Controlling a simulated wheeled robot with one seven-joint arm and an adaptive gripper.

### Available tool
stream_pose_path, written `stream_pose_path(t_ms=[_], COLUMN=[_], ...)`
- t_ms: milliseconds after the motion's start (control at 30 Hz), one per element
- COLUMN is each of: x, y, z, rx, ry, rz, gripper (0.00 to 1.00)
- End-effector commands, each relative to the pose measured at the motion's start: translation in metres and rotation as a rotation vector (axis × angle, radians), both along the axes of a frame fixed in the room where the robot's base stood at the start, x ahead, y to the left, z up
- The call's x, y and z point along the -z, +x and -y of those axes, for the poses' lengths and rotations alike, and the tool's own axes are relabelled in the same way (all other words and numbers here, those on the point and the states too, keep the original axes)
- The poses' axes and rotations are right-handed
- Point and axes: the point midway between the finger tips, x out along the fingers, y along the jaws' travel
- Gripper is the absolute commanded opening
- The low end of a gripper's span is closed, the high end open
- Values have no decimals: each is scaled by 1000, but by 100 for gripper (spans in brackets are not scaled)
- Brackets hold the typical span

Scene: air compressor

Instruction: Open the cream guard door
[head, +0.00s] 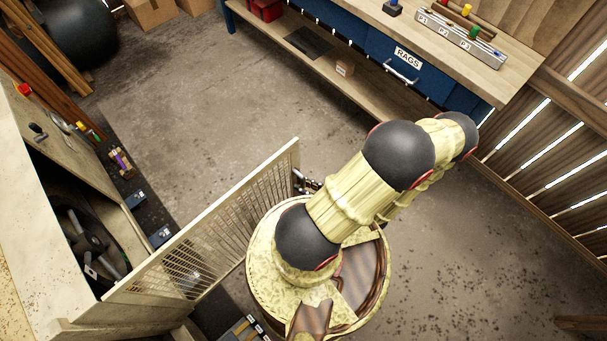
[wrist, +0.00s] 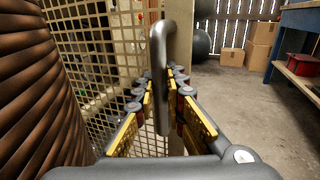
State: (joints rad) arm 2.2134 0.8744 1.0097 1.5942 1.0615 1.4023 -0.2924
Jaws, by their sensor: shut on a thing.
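The cream guard door (head: 225,220), a mesh panel, stands swung out at a wide angle from the cream compressor housing (head: 30,240) in the head view. Its mesh (wrist: 95,30) fills the left of the wrist view. A grey bar handle (wrist: 159,50) stands upright near the door's free edge. My gripper (wrist: 160,85) is shut on this handle, with a yellow-padded finger on each side. In the head view my gripper (head: 306,183) shows only partly beside the door's free edge; my arm hides the rest.
Inside the open housing is a dark fan or wheel (head: 88,240). A blue workbench (head: 370,45) with a rags drawer stands at the back. Cardboard boxes (wrist: 260,45) and a dark tank (head: 78,30) are farther off. The concrete floor between door and bench is clear.

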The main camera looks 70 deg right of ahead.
Motion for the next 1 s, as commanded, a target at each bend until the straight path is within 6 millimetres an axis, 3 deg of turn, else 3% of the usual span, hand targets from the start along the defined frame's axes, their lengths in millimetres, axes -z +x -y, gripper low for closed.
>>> stream_pose_path(t_ms=[67,100,400,767,1000], x=[0,0,0,0,1], y=[-1,-1,0,-2,-29], z=[2,2,1,1,-1], rx=[2,2,1,2,7], ry=[-2,-3,-1,-1,-3], rz=[-2,-2,-1,-1,-2], gripper=[0,13,30,30,30])
